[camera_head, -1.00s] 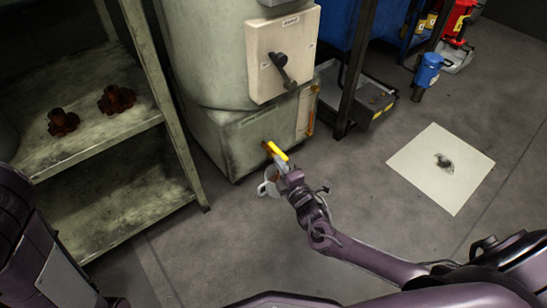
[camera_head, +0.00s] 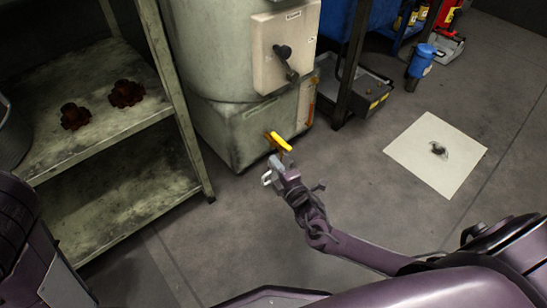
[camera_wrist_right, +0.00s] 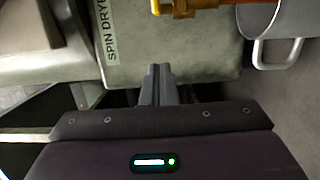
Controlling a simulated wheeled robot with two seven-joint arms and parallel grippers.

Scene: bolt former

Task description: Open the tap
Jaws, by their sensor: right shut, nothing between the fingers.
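The yellow tap (camera_head: 279,142) sticks out low on the front of the grey-green machine (camera_head: 240,135). In the right wrist view, part of the orange-yellow tap (camera_wrist_right: 185,5) shows at the top edge. My right gripper (camera_head: 277,161) is just below and in front of the tap in the head view. Its fingers (camera_wrist_right: 158,72) are together with nothing between them, and a gap separates them from the tap in the wrist view. A metal mug (camera_wrist_right: 275,22) with a handle is beside the tap; my gripper mostly hides it in the head view. My left gripper is out of view.
A metal shelf (camera_head: 110,150) with two rusty valve-like parts (camera_head: 126,93) stands left of the machine. A panel with a black lever (camera_head: 287,62) is above the tap. A white sheet (camera_head: 415,165) lies on the floor at right. The floor between is clear.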

